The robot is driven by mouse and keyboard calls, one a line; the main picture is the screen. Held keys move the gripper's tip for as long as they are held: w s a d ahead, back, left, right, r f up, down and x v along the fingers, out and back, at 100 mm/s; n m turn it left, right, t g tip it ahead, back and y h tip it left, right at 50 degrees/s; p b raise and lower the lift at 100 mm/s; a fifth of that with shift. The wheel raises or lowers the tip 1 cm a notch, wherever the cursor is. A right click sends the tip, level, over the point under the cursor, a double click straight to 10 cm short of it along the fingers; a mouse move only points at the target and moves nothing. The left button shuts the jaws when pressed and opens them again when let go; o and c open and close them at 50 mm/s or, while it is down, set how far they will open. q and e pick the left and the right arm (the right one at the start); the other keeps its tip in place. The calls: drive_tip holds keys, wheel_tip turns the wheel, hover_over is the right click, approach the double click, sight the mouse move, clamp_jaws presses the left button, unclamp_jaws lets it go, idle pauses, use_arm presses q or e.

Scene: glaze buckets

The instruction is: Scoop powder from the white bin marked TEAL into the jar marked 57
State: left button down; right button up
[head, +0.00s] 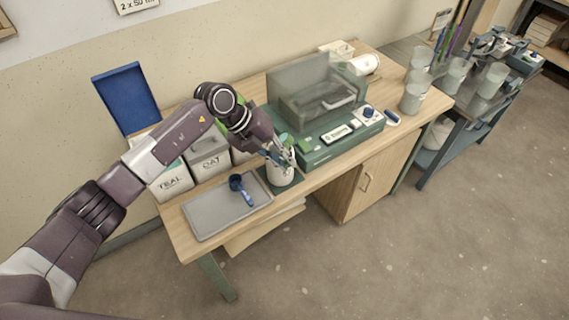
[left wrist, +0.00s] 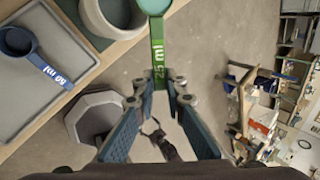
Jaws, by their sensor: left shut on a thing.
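The white bin marked TEAL (head: 172,184) stands at the left end of the bench, with a blue lid (head: 126,95) raised behind it. My left gripper (head: 284,154) is over a pale pot (head: 279,178). It is shut on the handle of a green scoop marked 25 ml (left wrist: 158,55); the scoop's bowl is cut off by the top edge of the left wrist view, beside the pot (left wrist: 88,18). No 57 marking is readable; several translucent jars (head: 411,98) stand at the right. My right gripper is not in view.
A grey tray (head: 205,220) holds a blue scoop (head: 240,188), marked 50 ml in the left wrist view (left wrist: 20,42). A second labelled bin (head: 210,164) stands beside TEAL. A green balance with a clear shield (head: 305,88) stands right of the pot. A wall sign (head: 135,4) reads 2 x 50 ml.

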use_arm(q)
drive_tip(key=h+b, duration=0.3)
drive_tip(key=b, duration=0.3)
drive_tip(key=a+t+h+b, duration=0.1)
drive_tip(key=h+b, duration=0.3)
drive_tip(key=b, duration=0.3)
drive_tip(key=shift+s+a+f, duration=0.1)
drive_tip(key=shift+a+f, duration=0.05)
drive_tip(key=shift+a, duration=0.05)
drive_tip(key=shift+a+h+b, duration=0.1)
drive_tip(key=shift+h+b, duration=0.7)
drive_tip(key=shift+b, duration=0.5)
drive_tip(key=shift+r, duration=0.35)
idle(0.4)
drive_tip(key=shift+d, duration=0.35)
idle(0.3)
